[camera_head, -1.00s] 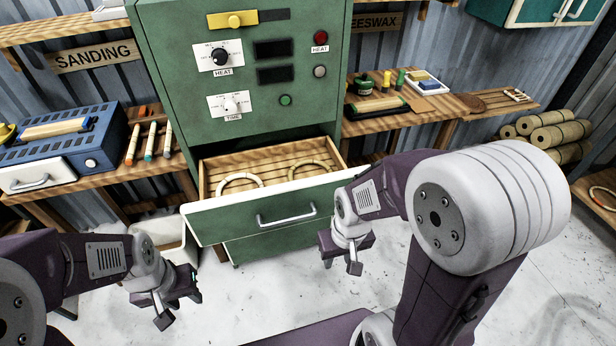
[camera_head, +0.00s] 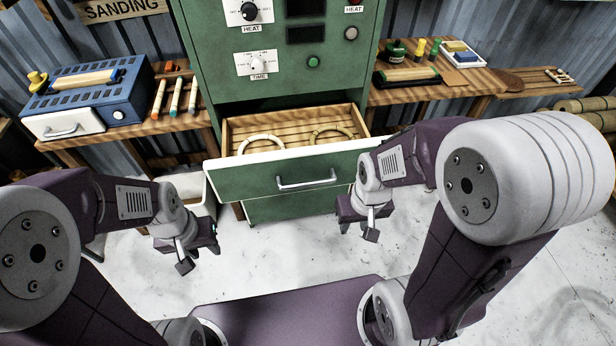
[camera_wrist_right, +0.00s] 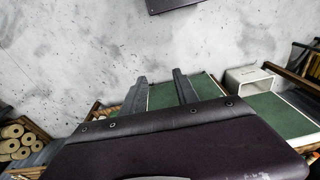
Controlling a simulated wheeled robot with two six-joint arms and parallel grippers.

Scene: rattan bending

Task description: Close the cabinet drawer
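The green cabinet (camera_head: 290,82) has its drawer pulled out, its green front (camera_head: 240,182) standing well forward of the body. A silver bar handle (camera_head: 307,181) is on the front. Two pale rattan rings, one at left (camera_head: 261,140) and one at right (camera_head: 318,132), lie on the slatted drawer floor. My left gripper (camera_head: 199,257) is in front and left of the drawer, open and empty. My right gripper (camera_head: 357,230) is in front of the drawer's right end, open and empty; in the right wrist view its fingers (camera_wrist_right: 160,88) are apart with green behind. Neither visibly touches the drawer.
A wooden bench at left carries a blue machine (camera_head: 90,95) and several coloured-tip tools (camera_head: 175,98). A right shelf (camera_head: 480,80) holds jars and a tray. A white bin (camera_wrist_right: 248,79) stands beside the drawer. The pale floor (camera_head: 290,245) before the drawer is clear.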

